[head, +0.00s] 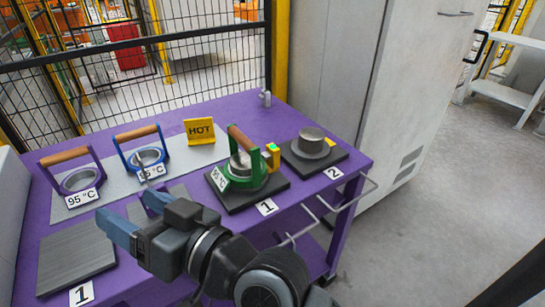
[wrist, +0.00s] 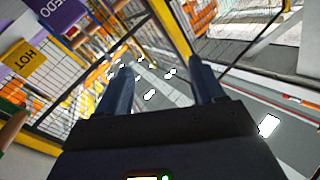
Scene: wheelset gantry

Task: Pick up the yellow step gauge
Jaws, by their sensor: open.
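A small upright yellow block with a green top (head: 272,156) stands at the right side of a green ring with a wooden handle (head: 240,150), on the dark plate by label 1. It looks like the yellow step gauge. A smaller yellow piece (head: 330,142) shows beside a grey metal cylinder (head: 311,143) on the plate by label 2; I cannot tell its shape. My gripper (head: 134,213), with blue fingers, is open and empty above the near left of the purple table, left of and nearer than the block. The wrist view shows the open fingers (wrist: 162,82), with neither yellow piece between them.
A mesh fence (head: 210,60) stands behind; a grey cabinet (head: 400,90) stands right. The right floor is clear.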

